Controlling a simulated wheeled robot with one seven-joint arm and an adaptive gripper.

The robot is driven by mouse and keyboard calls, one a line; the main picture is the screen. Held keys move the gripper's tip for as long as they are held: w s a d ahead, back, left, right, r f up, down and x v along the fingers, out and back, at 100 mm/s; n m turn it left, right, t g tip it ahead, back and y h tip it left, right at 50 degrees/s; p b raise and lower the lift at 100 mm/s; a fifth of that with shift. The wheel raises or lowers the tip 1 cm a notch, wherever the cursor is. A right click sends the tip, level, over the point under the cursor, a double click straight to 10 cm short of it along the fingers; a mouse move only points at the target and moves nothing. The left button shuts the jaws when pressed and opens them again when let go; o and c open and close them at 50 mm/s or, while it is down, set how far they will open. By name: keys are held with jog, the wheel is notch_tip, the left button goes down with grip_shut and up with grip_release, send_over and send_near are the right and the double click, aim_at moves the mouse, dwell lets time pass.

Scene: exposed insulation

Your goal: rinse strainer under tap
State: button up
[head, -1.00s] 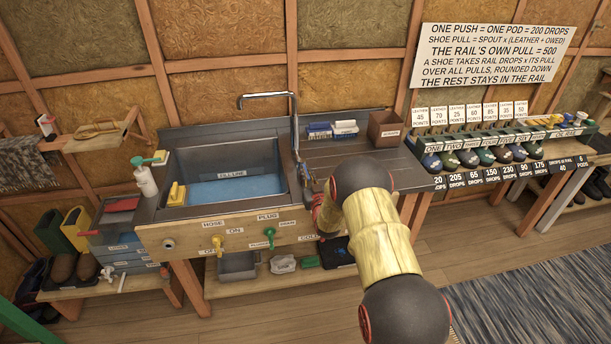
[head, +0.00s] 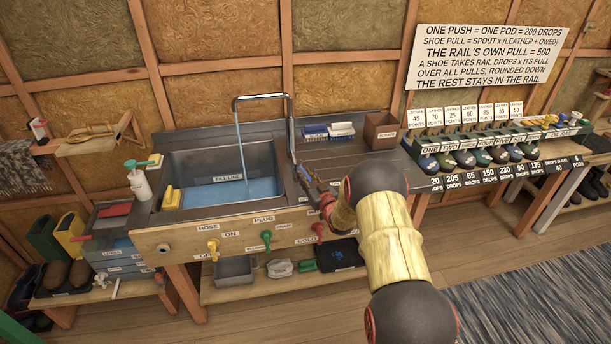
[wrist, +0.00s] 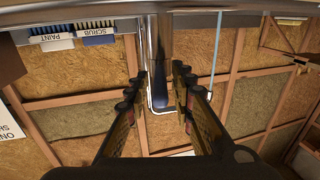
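The tap (head: 262,97) is a tall bent metal spout at the sink's back right, and a thin blue stream (head: 241,145) falls from it into the sink (head: 277,160). The stream also shows in the wrist view (wrist: 217,55). Blue water (head: 210,195) lies in the sink below the fill line label. My gripper (head: 304,172) is at the sink's right rim, partly hidden by my arm. In the wrist view my gripper (wrist: 160,72) has its fingers apart, with the upright metal pipe and a dark blue part in line between them; contact cannot be told. I cannot make out a strainer.
Yellow (head: 212,245), green (head: 265,236) and red (head: 318,230) knobs are on the sink's front panel. Brushes (head: 328,130) and a brown box (head: 380,131) stand on the right drainboard.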

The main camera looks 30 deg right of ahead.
jog(key=shift+o, duration=0.4)
jog(key=s, duration=1.2)
jog(key=shift+a, duration=0.3)
